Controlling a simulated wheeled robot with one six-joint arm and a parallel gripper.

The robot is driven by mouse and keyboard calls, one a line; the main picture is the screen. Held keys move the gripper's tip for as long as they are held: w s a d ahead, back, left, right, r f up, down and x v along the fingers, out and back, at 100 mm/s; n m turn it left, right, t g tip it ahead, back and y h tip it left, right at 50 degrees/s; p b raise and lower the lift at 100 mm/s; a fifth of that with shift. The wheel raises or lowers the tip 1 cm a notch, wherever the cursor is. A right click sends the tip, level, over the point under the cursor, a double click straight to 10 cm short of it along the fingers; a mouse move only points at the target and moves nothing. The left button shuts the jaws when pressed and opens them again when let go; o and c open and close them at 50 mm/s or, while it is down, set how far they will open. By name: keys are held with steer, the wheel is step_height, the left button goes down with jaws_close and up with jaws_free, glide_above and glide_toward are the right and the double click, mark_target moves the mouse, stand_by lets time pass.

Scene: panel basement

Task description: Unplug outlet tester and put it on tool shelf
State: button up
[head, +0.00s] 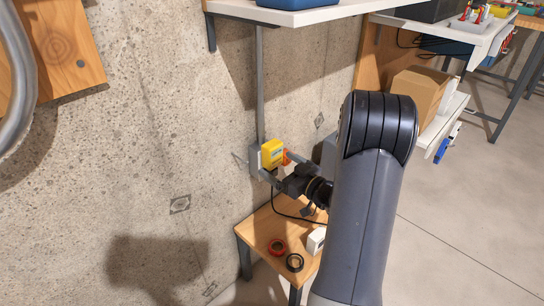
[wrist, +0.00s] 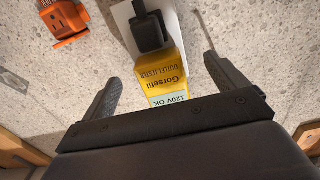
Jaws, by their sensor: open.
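The outlet tester (head: 273,152) is a yellow block seated at the wall outlet (head: 256,160), below a grey conduit. In the wrist view the tester (wrist: 172,75) shows the label "Gorsefil OUTLET TESTER" and a pale "120V OK" screen. My gripper (head: 277,170) is open at the tester. In the wrist view its fingers (wrist: 163,76) stand on both sides of the yellow body, with gaps visible. A black plug (wrist: 149,30) sits in the same white plate (wrist: 124,20). A white shelf (head: 285,14) is above the outlet; whether it is the tool shelf I cannot tell.
A white-topped bench (head: 462,40) with tools and a cardboard box (head: 417,95) stand at right.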

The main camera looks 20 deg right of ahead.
mark_target(277, 163)
steer(key=shift+x, duration=1)
steer(key=shift+c, duration=0.2)
stand_by(0.3)
steer(key=c, duration=1.8)
steer(key=shift+v, duration=3)
